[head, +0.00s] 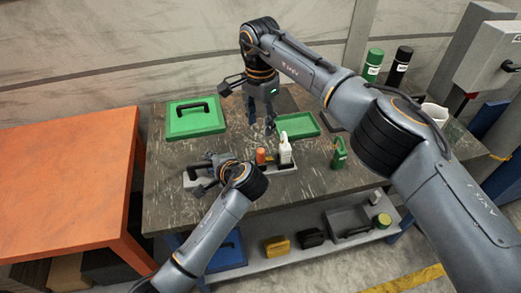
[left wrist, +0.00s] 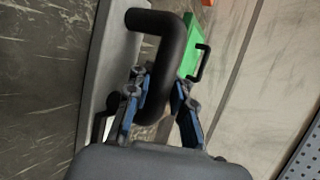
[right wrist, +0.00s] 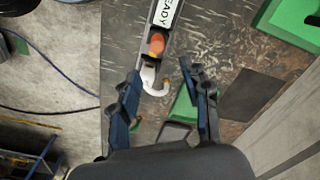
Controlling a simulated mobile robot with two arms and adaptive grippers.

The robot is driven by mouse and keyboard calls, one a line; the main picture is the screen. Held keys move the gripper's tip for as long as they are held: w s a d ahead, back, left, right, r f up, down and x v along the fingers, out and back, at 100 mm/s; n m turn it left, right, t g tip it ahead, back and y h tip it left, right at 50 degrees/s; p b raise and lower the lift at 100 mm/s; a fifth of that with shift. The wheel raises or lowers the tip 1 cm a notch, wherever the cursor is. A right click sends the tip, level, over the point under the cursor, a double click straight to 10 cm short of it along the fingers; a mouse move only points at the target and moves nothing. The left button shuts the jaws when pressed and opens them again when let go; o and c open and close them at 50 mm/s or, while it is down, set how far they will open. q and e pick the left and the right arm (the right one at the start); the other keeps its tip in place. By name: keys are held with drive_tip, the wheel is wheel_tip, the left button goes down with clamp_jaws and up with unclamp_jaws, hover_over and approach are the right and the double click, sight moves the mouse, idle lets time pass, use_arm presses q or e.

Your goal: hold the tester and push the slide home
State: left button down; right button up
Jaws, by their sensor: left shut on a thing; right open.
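The tester (head: 228,177) is a long grey bar lying on the workbench, with a black handle (left wrist: 158,60) at its left end. My left gripper (head: 203,172) is shut on that handle; in the left wrist view its fingers lie on both sides of it. An orange piece (head: 261,156) and a white upright piece (head: 285,150) show at the tester's right part. The right wrist view shows the orange piece (right wrist: 157,45) below a white label ending in "ADY". I cannot tell which part is the slide. My right gripper (head: 262,118) is open and empty above the bench, behind the tester.
A green lid (head: 195,117) with a black handle lies at the back left, and a green tray (head: 297,126) at the back middle. A green upright object (head: 339,153) stands right of the tester. An orange table (head: 65,180) adjoins at left. The lower shelf (head: 300,249) holds several items.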

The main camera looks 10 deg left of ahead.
sight(261, 148)
wheel_tip(261, 148, down, 11)
drive_tip(key=shift+f, duration=0.15)
idle(0.4)
clamp_jaws()
drive_tip(key=shift+d, duration=0.1)
